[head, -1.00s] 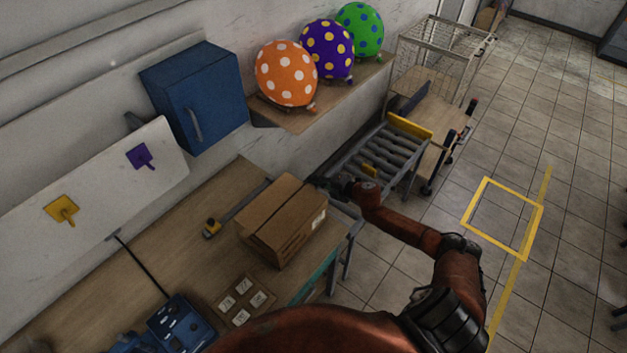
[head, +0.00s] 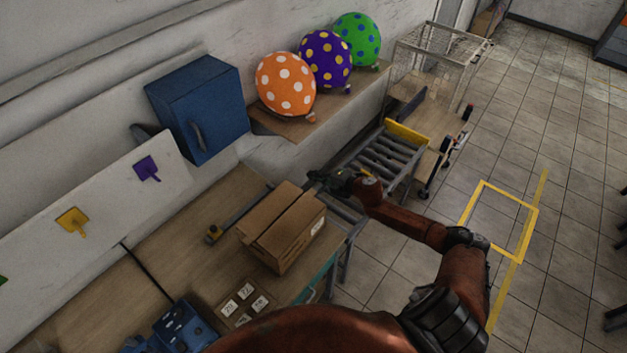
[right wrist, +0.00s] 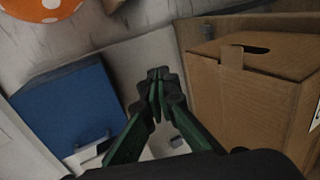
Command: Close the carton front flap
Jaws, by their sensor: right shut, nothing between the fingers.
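The brown cardboard carton (head: 290,247) stands on the workbench in the head view. Its long top flaps lie roughly flat, with a seam between them. I cannot tell the front flap's exact angle. My right gripper (head: 318,180) is just beyond the carton's far right end, near its upper edge. In the right wrist view the gripper (right wrist: 156,78) is shut and empty, with its fingertips to the left of the carton (right wrist: 245,100). My left gripper is not in view.
A roller conveyor (head: 383,160) lies beyond the bench. A blue cabinet (head: 215,105) hangs on the wall, near a shelf with balloons (head: 286,84).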

